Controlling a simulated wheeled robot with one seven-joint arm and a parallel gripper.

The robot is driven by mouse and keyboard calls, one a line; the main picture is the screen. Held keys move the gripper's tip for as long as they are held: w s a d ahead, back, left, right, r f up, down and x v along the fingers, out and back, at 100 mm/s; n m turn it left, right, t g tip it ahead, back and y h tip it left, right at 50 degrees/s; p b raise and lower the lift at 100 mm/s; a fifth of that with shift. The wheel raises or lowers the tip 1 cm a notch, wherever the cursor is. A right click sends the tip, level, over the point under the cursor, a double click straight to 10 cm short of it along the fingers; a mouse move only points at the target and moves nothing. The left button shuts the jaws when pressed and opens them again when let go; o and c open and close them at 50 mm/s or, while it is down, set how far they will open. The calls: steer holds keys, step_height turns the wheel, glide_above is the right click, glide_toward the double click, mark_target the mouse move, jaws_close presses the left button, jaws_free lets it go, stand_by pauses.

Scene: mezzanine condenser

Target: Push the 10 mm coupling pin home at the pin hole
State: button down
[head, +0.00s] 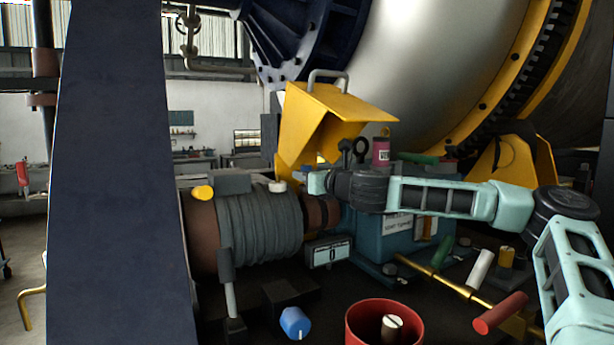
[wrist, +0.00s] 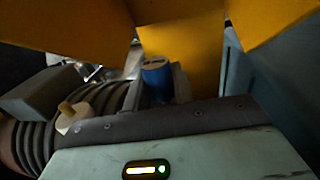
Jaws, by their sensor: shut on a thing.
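My gripper (head: 317,183) is at the left end of my pale teal arm, in front of the opening below the yellow guard, beside the ribbed coupling. The pin hole is hidden, so I cannot tell how deep the pin sits.
The yellow guard (head: 336,102) overhangs the gripper closely; it also fills the top of the wrist view (wrist: 185,45). The ribbed drum (head: 262,228) is at left. A red cup (head: 384,325) holding a slotted pin, a blue knob (head: 295,323) and a red-handled bar (head: 500,313) are in front.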

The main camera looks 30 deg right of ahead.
steer(key=shift+f+b, duration=0.5)
steer(key=shift+f, duration=0.15)
steer(key=c, duration=1.1)
jaws_free()
